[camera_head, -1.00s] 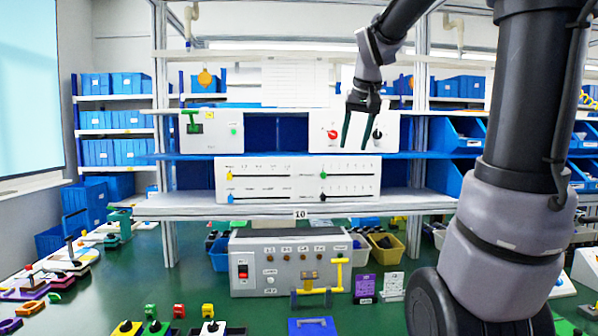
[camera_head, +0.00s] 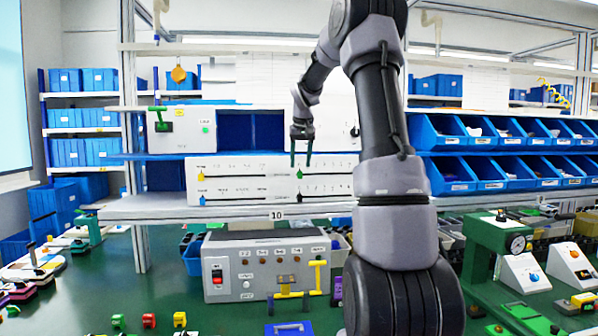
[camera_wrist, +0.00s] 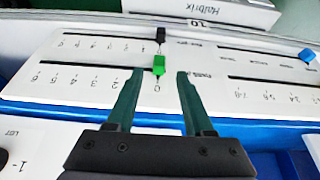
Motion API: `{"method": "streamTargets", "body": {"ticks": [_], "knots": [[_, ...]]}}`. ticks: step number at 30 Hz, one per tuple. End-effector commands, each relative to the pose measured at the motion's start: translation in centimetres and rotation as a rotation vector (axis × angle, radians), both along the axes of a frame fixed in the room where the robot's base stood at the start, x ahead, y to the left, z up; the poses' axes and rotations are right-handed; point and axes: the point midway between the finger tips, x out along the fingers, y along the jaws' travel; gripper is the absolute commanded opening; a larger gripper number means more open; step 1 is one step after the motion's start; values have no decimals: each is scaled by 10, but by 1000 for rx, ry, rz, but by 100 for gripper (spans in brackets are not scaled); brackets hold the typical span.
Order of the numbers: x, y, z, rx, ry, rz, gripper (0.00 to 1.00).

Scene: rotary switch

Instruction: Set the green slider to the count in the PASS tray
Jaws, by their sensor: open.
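The green slider (camera_head: 300,174) is on the white slider panel (camera_head: 240,188) on the shelf. In the wrist view, the green slider (camera_wrist: 158,65) stands at the 0 end of its scale, whose numbers rise toward the left there. My gripper (camera_head: 301,161) is open just in front of the panel. In the wrist view my gripper (camera_wrist: 160,74) has one finger on each side of the green slider, with gaps and no clear contact. I cannot make out a tray labelled PASS in these frames.
A black slider (camera_wrist: 160,35) sits close to the green one. A blue slider (camera_wrist: 306,55) is farther right in the wrist view. A grey box with a red switch (camera_head: 265,265) stands below on the green table. Blue bins (camera_head: 490,175) line the right. My arm hides part of the shelf.

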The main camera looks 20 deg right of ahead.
Motion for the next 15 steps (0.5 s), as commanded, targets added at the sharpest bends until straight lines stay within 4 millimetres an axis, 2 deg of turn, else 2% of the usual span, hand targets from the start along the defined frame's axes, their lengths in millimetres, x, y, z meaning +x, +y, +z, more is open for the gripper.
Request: {"method": "streamTargets", "body": {"ticks": [3, 6, 15], "knots": [[7, -2, -19, 1, 2, -1, 52], [11, -4, -29, 1, 1, -1, 52], [15, -4, -37, 0, -1, -1, 52]]}}
